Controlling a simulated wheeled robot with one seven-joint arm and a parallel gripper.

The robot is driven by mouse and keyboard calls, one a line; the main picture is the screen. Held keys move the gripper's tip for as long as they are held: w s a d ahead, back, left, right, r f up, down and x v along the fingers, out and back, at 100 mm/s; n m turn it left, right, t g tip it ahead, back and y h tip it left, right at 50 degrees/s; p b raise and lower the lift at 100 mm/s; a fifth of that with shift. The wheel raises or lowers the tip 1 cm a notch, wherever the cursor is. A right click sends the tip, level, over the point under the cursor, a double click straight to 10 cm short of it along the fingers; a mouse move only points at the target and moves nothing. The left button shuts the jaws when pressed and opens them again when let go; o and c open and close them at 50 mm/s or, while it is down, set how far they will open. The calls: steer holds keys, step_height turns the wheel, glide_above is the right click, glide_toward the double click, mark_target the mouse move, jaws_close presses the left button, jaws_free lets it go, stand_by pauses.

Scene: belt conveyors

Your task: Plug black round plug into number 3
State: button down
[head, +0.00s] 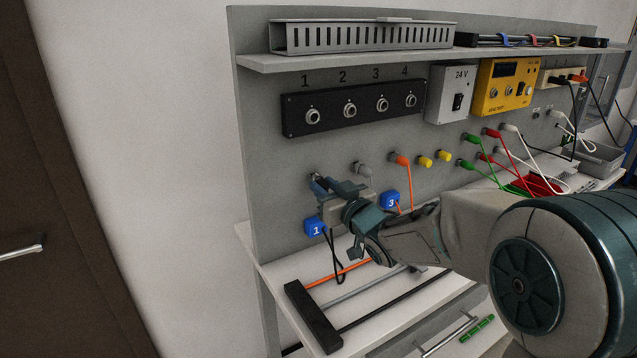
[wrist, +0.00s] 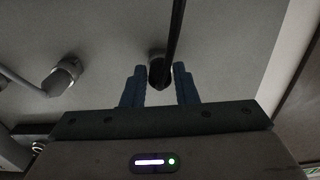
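The black round plug (wrist: 157,68) sits on the grey panel, between and slightly beyond my fingertips in the wrist view, with its black cable crossing in front. In the head view it is mostly hidden by my gripper (head: 322,186), which is at the panel's left part. My gripper (wrist: 159,88) is open, with a visible gap between each blue finger and the plug. Socket number 3 (head: 382,104) is a round metal socket in the black strip (head: 362,110) higher on the panel, and it looks empty.
A grey plug (head: 363,169) and an orange plug (head: 401,160) sit to the right, with yellow ones beyond. Blue tags 1 (head: 315,227) and 3 (head: 390,200) are below. A shelf (head: 350,58) overhangs the socket strip. Cables hang over the white worktop (head: 385,318).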

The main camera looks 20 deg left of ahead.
mark_target(327, 188)
steer(key=shift+d, duration=0.1)
stand_by(0.4)
steer(key=shift+b+v, duration=0.65)
steer(key=shift+v, duration=1.8)
steer(key=shift+s+r, duration=0.1)
